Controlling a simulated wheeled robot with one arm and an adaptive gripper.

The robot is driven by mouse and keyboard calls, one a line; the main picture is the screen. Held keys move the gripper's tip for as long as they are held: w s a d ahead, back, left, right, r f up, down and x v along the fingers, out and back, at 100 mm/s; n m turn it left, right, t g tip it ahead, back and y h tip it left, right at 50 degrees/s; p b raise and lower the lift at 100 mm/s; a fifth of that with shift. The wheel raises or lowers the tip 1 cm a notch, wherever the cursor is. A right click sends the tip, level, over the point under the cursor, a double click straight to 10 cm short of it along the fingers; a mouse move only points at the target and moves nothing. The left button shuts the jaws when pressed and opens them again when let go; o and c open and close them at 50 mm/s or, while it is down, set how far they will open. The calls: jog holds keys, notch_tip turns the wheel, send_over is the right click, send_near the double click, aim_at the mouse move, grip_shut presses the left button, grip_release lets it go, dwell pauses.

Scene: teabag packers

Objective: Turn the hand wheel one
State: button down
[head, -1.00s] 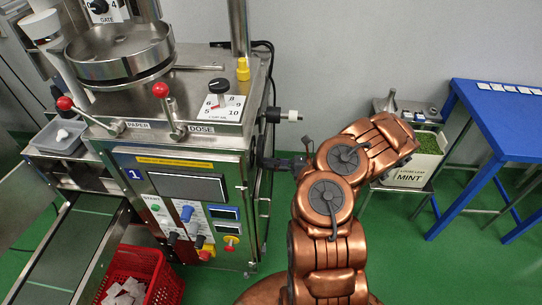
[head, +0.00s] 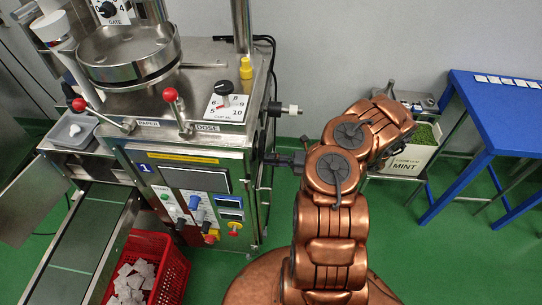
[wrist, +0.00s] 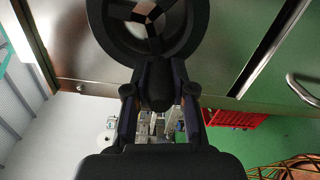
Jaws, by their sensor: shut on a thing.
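The hand wheel (wrist: 190,38) is dark, with spokes and a round rim, at the top of the wrist view against the steel side of the machine. My gripper (wrist: 160,82) is shut on the wheel's dark handle (wrist: 158,95), with one finger on each side of it. In the head view my gripper (head: 284,160) is at the right side of the teabag machine (head: 188,157), which carries a blue label 1. The wheel is hard to make out there, seen nearly edge-on and dark.
A red crate (head: 178,268) with teabags stands by the conveyor (head: 80,240). A blue table (head: 500,120) and a mint box (head: 410,158) are at right.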

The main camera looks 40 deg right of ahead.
aim_at(262, 152)
jog(key=m, duration=0.1)
jog(key=r+m, duration=0.1)
jog(key=m, duration=0.1)
jog(key=shift+s+a+r+m, duration=0.1)
jog(key=shift+s+r+m, duration=0.05)
jog(key=shift+r+m, duration=0.15)
jog(key=r+m, duration=0.1)
jog(key=m, duration=0.1)
jog(key=r+m, duration=0.1)
jog(key=m, duration=0.1)
jog(key=shift+m, duration=0.3)
jog(key=m, duration=0.1)
jog(key=r+m, duration=0.1)
jog(key=m, duration=0.1)
jog(key=w+m, duration=0.1)
jog(key=shift+d+r+m, duration=0.2)
jog(key=shift+d+m, duration=0.2)
jog(key=shift+w+d+r+m, duration=0.2)
jog(key=shift+m, duration=0.5)
jog(key=shift+w+d+r+m, duration=0.15)
jog(key=shift+m, duration=0.55)
jog(key=shift+w+d+r+m, duration=0.1)
jog(key=shift+w+r+m, duration=0.05)
jog(key=shift+m, duration=0.35)
jog(key=c, duration=1)
grip_release()
